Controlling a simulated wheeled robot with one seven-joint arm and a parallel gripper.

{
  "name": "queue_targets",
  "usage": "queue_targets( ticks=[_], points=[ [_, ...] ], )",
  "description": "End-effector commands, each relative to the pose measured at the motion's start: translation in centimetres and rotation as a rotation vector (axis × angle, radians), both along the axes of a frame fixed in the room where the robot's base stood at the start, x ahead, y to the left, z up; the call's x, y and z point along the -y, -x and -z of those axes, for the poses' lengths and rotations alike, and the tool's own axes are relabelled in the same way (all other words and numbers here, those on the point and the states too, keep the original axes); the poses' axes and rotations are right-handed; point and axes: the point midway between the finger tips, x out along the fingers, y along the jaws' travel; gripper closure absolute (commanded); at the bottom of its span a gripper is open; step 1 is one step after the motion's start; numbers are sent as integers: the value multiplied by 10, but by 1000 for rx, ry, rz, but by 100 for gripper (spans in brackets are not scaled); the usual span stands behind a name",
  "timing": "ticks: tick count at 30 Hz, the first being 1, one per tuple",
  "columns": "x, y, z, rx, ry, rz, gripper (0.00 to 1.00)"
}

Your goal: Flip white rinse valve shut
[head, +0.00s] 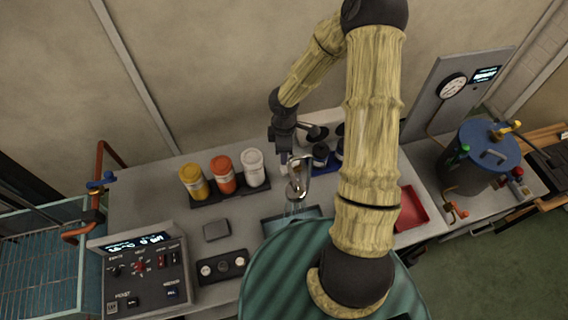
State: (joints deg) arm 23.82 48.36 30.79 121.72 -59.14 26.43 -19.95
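I cannot make out a white rinse valve in the head view; it may be hidden behind my arm or too small to tell. A blue-handled valve (101,183) sits on a copper pipe at the far left. The blue-lidded cylinder (480,156) at the right carries a yellow handle (506,128) on top and an orange-handled fitting (456,211) low on its left.
Yellow (193,182), orange (223,174) and white (252,168) jars stand in a dark rack. A control panel (142,274) is at front left. A red tray (411,208) lies right of my arm. A gauge board (462,85) stands behind the cylinder. My arm covers the bench's centre right.

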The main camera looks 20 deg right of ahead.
Motion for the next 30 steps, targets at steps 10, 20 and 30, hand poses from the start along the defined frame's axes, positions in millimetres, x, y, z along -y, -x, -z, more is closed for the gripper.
queue_targets(
  ticks=[10,20,30],
  points=[
    [-1,1,62,-3,0,-2,54],
    [0,0,85,0,0,0,54],
    [0,0,84,1,0,1,85]
  ],
)
